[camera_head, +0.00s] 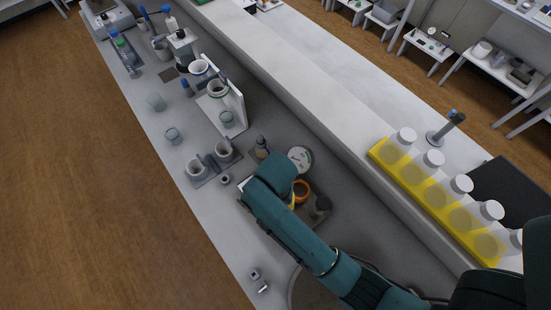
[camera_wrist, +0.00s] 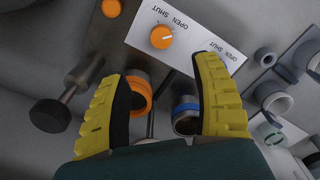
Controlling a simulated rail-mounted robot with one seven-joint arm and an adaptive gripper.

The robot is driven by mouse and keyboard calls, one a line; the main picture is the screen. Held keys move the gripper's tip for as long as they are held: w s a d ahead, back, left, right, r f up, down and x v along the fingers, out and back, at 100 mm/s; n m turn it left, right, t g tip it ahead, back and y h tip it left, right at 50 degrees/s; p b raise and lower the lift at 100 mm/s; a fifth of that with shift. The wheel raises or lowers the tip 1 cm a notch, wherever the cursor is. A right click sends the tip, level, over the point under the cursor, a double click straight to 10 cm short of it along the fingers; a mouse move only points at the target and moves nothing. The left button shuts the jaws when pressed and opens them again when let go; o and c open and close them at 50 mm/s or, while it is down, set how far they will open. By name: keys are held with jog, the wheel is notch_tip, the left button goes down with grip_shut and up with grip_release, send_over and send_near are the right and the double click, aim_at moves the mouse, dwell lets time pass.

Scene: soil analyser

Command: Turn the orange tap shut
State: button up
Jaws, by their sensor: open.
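In the wrist view an orange knob (camera_wrist: 161,37) with a short white pointer line sits on a white plate (camera_wrist: 143,35) printed OPEN and SHUT. The line points roughly to the right; I cannot tell which word it marks. My gripper (camera_wrist: 160,95) is open, with its yellow fingers spread wide and nothing held. The knob lies ahead of the fingertips, toward the top of the picture and apart from them. The right finger covers part of the plate below a second OPEN SHUT label. In the head view my arm hides the knob.
Between the fingers show an orange-ringed cylinder (camera_wrist: 140,95) and a blue-ringed one (camera_wrist: 186,115). Another orange round part (camera_wrist: 111,8) is at the top. A dark-ended post (camera_wrist: 50,115) stands left, close to the left finger. Grey fittings (camera_wrist: 273,98) lie right.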

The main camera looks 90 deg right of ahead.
notch_tip(320, 180, down, 13)
jog(key=shift+w+f+b, duration=0.1)
jog(key=shift+b, duration=0.3)
jog(key=shift+a, duration=0.1)
grip_shut()
